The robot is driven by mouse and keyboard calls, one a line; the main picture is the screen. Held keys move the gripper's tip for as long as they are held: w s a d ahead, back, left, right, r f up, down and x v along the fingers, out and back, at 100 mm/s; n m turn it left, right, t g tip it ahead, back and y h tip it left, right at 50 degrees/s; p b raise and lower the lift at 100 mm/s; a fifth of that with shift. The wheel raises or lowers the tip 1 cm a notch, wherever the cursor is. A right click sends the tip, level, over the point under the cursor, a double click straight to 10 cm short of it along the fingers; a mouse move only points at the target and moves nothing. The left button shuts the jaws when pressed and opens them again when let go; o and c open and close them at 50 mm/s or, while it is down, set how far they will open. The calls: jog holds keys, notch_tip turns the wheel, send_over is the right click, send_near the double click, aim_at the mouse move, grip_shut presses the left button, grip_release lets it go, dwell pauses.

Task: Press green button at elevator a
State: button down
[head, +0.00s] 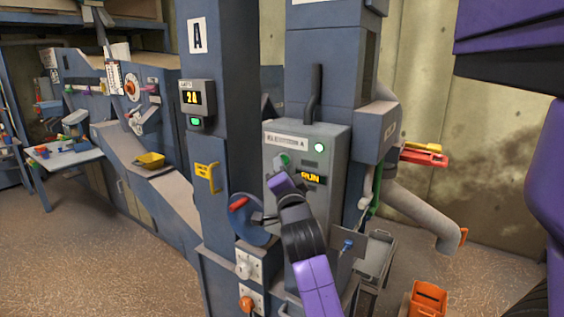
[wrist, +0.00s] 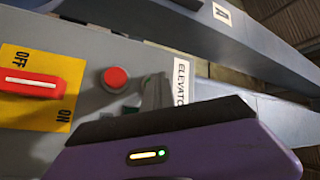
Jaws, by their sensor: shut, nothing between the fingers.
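The grey control box (head: 335,140) labelled ELEVATOR A stands in the middle of the head view. A green button (head: 284,160) shows on its front at the left, just above the tip of my gripper (head: 281,179). My gripper is shut and empty, with its tip close to the box face. I cannot tell whether it touches the button.
The wrist view shows a red button (wrist: 115,78) and a red OFF/ON switch (wrist: 35,84) on a yellow plate. A blue wheel with a red handle (head: 239,204) is left of my arm. A column marked A (head: 198,36) stands left; an orange bin (head: 428,299) is lower right.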

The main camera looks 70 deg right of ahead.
dwell(0.3)
jog(key=shift+w+a+b, duration=0.2)
jog(key=shift+a+b, duration=0.25)
jog(key=shift+a, duration=0.4)
jog(key=a+b, duration=0.1)
jog(key=a, duration=0.1)
jog(key=w+a+b, duration=0.1)
jog(key=a, duration=0.2)
jog(key=shift+w, duration=0.1)
dwell(0.9)
